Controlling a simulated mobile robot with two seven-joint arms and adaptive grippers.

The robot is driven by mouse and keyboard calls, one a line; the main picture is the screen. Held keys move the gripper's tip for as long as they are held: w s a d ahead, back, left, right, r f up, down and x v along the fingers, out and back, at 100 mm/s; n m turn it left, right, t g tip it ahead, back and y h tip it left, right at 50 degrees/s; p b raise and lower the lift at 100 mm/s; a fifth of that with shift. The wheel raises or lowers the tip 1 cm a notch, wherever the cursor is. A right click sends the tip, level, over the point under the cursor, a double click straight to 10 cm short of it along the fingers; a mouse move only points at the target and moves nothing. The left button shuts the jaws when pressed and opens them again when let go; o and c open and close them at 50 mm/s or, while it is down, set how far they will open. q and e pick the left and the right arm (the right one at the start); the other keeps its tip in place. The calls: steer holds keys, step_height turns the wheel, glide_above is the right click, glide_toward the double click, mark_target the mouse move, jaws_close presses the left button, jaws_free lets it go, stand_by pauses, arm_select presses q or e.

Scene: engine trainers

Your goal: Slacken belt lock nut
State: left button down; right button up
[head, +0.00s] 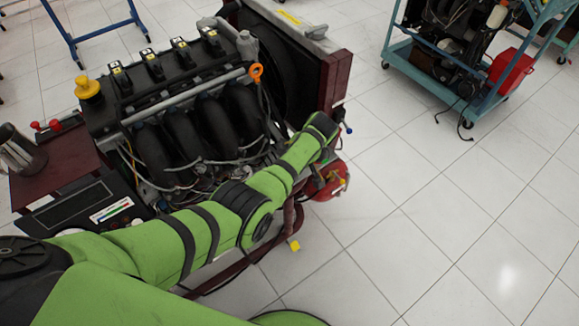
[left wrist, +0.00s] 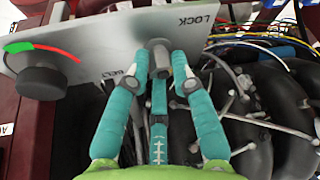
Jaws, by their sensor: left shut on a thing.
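In the left wrist view the belt lock nut (left wrist: 159,48) is a small grey metal cylinder on a tilted grey panel (left wrist: 105,42). The panel carries the words BELT and LOCK on either side of it. My left gripper (left wrist: 161,70) has its teal fingers closed around the nut, one on each side. The fingertips hide part of the nut. In the head view my green left arm reaches across the front of the engine (head: 190,110); the nut and the fingers cannot be made out there. My right gripper is in neither view.
A black knob (left wrist: 40,83) with a green and red arc sits on the panel's left. Wires and black engine pipes (left wrist: 280,130) lie close to the right finger. In the head view a teal cart (head: 455,95) stands at upper right, with open tiled floor before it.

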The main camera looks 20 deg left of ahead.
arm_select(q)
steer(key=shift+w+a+r, duration=0.15)
steer(key=shift+a+r, duration=0.05)
steer(key=shift+a, duration=0.15)
steer(key=c, duration=1.1)
jaws_free()
steer(key=shift+s+f, duration=0.1)
steer(key=shift+s, duration=0.1)
steer(key=shift+d, duration=0.1)
steer(key=shift+d+r, duration=0.15)
steer(key=shift+r, duration=0.05)
steer(key=v, duration=1.1)
steer(key=shift+r, duration=0.3)
